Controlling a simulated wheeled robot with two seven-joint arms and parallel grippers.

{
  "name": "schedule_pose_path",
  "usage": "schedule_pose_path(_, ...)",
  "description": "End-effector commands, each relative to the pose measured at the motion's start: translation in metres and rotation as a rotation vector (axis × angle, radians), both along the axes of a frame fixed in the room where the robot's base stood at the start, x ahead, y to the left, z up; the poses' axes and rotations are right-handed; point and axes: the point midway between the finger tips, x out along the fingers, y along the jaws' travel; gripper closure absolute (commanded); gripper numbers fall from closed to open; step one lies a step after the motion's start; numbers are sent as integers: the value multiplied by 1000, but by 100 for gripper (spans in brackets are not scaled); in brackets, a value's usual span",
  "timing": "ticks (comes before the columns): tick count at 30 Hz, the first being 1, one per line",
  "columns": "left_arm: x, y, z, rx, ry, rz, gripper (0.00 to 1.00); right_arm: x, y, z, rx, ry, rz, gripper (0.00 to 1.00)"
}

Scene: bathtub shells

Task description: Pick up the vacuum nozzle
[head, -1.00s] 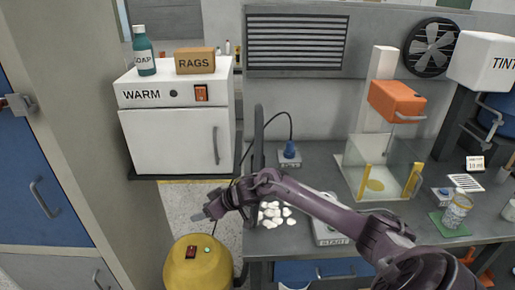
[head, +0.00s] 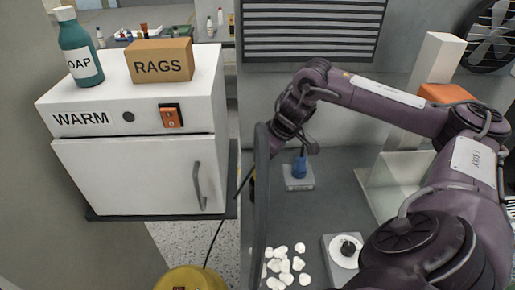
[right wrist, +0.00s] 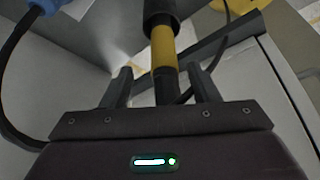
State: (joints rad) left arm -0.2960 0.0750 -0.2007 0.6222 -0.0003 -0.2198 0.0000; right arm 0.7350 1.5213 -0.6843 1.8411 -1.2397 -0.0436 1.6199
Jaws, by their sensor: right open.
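The vacuum nozzle (right wrist: 163,48) is a dark tube with a yellow band. In the right wrist view it runs upright between the two fingers of my right gripper (right wrist: 160,78). The fingers stand open on either side of it, with a gap at each side. In the head view, my right gripper (head: 272,140) is at the black upright edge by the bench's left end, its fingers mostly hidden. Only a small dark and yellow part of the nozzle (head: 252,174) shows there. My left gripper is not in view.
The white WARM cabinet (head: 135,170) stands left, with the RAGS box (head: 160,60) and soap bottle (head: 79,50) on top. The black upright panel (head: 262,200) borders the bench. A blue plug (head: 299,166), white pieces (head: 285,265) and yellow vacuum body (head: 190,280) are near.

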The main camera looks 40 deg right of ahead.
Motion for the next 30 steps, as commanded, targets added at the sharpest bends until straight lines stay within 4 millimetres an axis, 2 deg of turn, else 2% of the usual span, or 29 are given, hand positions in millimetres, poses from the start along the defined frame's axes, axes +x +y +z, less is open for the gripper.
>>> schedule_pose_path(5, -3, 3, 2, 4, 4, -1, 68, 2, 1, -4, 2, 0, 1, 45)
schedule_pose_path(12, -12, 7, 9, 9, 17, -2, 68, 11, 5, -27, 2, 1, 1, 45)
schedule_pose_path(17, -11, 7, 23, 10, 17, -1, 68, 19, 12, -47, 3, 2, 2, 45)
schedule_pose_path(21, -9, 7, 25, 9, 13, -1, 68, 26, 14, -66, 2, -1, 1, 45)
schedule_pose_path(30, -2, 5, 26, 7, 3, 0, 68, 28, 14, -72, 0, -2, 1, 45)
